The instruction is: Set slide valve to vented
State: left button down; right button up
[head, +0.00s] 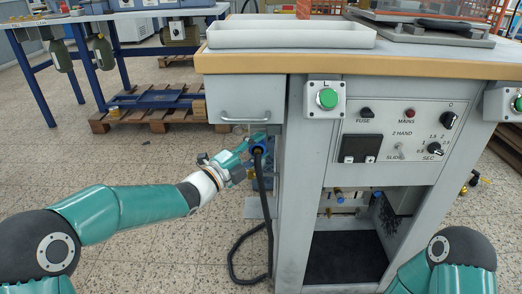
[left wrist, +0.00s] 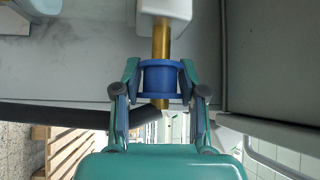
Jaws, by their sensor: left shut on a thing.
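The slide valve shows in the left wrist view as a blue sleeve (left wrist: 160,80) around a brass tube (left wrist: 161,40). The tube runs from a pale block (left wrist: 166,9) at the top. My left gripper (left wrist: 159,86) is shut on the blue sleeve, one finger on each side. Brass shows above and below the sleeve. In the head view my left gripper (head: 250,147) is under the grey drawer, and the blue sleeve (head: 258,150) is partly hidden by its fingers. My right gripper is outside both views; only part of that arm shows at the lower right.
A black hose (head: 262,190) hangs below the valve and bends near the floor. The grey drawer (head: 245,98) is just above, and the machine's leg (head: 300,190) stands to the right. The control panel (head: 398,132) has switches and knobs. Open floor lies to the left.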

pick_arm(q)
jog(key=shift+s+d+f, duration=0.1)
jog(key=shift+f, duration=0.25)
jog(key=c, duration=0.9)
grip_release()
jog(key=shift+c, duration=0.2)
jog(key=shift+o, duration=0.7)
jog(key=shift+s+r, duration=0.1)
jog(key=shift+r, duration=0.1)
jog(key=v, duration=1.2)
